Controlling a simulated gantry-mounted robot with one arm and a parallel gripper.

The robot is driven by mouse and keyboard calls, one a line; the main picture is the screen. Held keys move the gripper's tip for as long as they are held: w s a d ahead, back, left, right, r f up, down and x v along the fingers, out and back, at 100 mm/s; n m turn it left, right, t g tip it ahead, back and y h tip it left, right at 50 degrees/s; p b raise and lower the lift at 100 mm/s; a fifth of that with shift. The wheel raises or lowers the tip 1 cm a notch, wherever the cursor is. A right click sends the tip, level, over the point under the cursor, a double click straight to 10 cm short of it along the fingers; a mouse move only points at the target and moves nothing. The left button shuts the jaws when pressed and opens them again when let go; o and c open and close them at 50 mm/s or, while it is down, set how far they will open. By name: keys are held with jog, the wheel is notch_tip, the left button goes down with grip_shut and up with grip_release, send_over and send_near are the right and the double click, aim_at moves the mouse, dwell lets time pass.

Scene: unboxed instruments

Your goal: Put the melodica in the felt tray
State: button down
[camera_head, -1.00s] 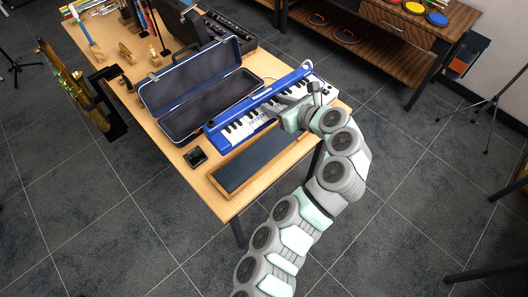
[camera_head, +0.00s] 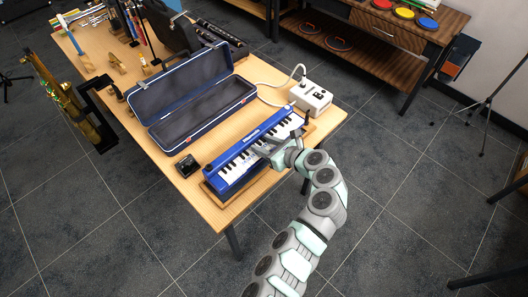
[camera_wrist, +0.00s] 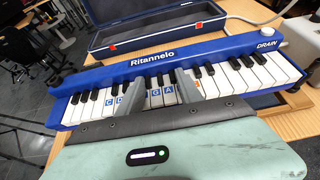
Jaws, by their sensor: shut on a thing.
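The melodica (camera_head: 236,158) is a blue keyboard with black and white keys, near the table's front edge. It also fills the middle of the wrist view (camera_wrist: 150,68), its keys facing up. My gripper (camera_head: 264,147) is shut on it about midway along; the fingers also show over the keys in the wrist view (camera_wrist: 170,84). The felt tray (camera_head: 224,203) lies below the melodica, mostly hidden, with bits of its wooden rim showing. I cannot tell whether the melodica touches the tray's felt or hangs just above it.
An open dark case (camera_head: 205,112) lies behind the melodica. A white box (camera_head: 311,97) with a cable stands to the right. A small black box (camera_head: 188,165) sits at the left. Other instruments crowd the table's far end. Bare wood shows between case and melodica.

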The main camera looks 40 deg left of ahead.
jog(key=shift+f+b, duration=0.45)
jog(key=shift+f, duration=1.25)
jog(key=shift+f, duration=0.1)
jog(key=c, duration=0.8)
grip_release()
jog(key=shift+f, duration=0.1)
jog(key=p+v, duration=0.2)
jog(key=v, duration=1)
